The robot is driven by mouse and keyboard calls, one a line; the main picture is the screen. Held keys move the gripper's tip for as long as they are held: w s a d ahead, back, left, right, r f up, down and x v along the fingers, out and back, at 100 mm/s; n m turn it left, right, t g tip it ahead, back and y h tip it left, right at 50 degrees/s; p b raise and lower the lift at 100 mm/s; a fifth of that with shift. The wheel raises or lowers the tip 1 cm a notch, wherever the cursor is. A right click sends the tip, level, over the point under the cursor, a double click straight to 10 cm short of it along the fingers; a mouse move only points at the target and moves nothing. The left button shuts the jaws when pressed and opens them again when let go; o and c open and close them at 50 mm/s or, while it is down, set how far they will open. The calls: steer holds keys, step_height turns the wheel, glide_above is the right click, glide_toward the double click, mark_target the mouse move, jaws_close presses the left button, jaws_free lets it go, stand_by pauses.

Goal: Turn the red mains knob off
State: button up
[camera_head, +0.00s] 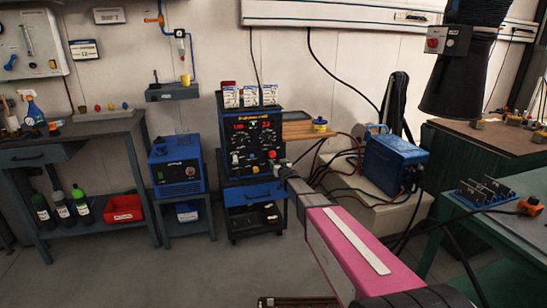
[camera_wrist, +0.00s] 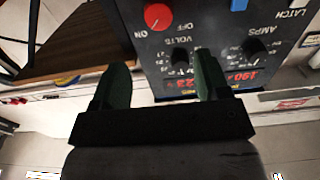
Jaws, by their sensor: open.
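The red mains knob (camera_wrist: 157,17) is on the dark front panel of the welder, at the top of the wrist view. ON and OFF are printed beside it, and the panel appears upside down. I cannot tell for certain which label the knob points at. In the head view the knob (camera_head: 272,154) is a small red spot at the lower right of the welder's panel (camera_head: 250,140). My gripper (camera_wrist: 160,60) is open and empty, its two fingers apart and short of the knob in the picture. In the head view my gripper (camera_head: 283,168) is close in front of the panel.
The welder panel also has volts and amps knobs and lit red displays (camera_wrist: 240,76). A wooden shelf (camera_head: 308,130) is right of the welder. A blue machine (camera_head: 395,160) with cables stands farther right, and a blue unit (camera_head: 177,170) left. Floor at front left is clear.

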mark_target(273, 155)
steer(key=x, duration=1)
steer(key=shift+w+f, duration=0.1)
steer(key=shift+w, duration=0.15)
steer(key=c, duration=0.9)
